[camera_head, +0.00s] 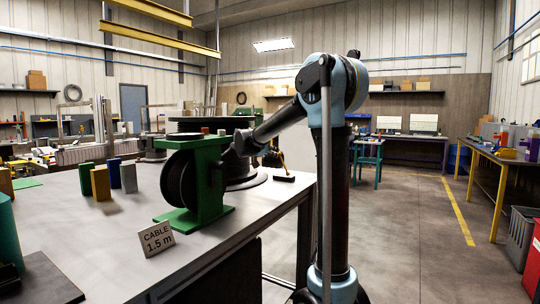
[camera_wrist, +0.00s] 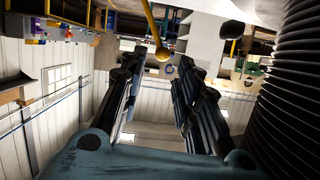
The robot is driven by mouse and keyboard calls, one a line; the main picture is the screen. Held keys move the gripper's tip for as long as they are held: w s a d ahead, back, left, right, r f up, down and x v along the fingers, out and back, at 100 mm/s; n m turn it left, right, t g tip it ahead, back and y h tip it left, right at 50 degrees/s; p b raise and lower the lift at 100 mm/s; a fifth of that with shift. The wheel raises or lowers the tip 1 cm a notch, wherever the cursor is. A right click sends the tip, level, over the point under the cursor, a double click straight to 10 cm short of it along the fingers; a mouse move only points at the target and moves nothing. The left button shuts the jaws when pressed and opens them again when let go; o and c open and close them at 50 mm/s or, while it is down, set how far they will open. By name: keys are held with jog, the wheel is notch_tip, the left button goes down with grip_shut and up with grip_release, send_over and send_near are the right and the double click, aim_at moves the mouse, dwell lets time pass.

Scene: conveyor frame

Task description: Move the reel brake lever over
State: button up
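The cable reel (camera_head: 176,182) is black and sits in a green stand (camera_head: 210,190) on the bench. My gripper (camera_head: 230,160) is at the right side of this stand; its fingertips are hard to make out there. In the wrist view my gripper (camera_wrist: 158,62) is open, with two dark fingers apart and nothing held. A yellow rod with a ball end, seemingly the brake lever (camera_wrist: 156,32), comes down from the top edge and its ball shows between the fingertips. I cannot tell its depth or any contact. I cannot make out the lever in the head view.
A sign reading "CABLE 1.5 m" (camera_head: 157,239) stands in front of the reel stand. Several coloured blocks (camera_head: 101,184) stand to its left. A black-headed tool (camera_head: 284,178) lies near the bench's right edge. A black ribbed cylinder (camera_wrist: 290,95) is close at right in the wrist view.

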jog(key=x, duration=0.8)
jog(key=shift+w+r, duration=0.2)
jog(key=shift+a, duration=0.15)
jog(key=c, duration=0.4)
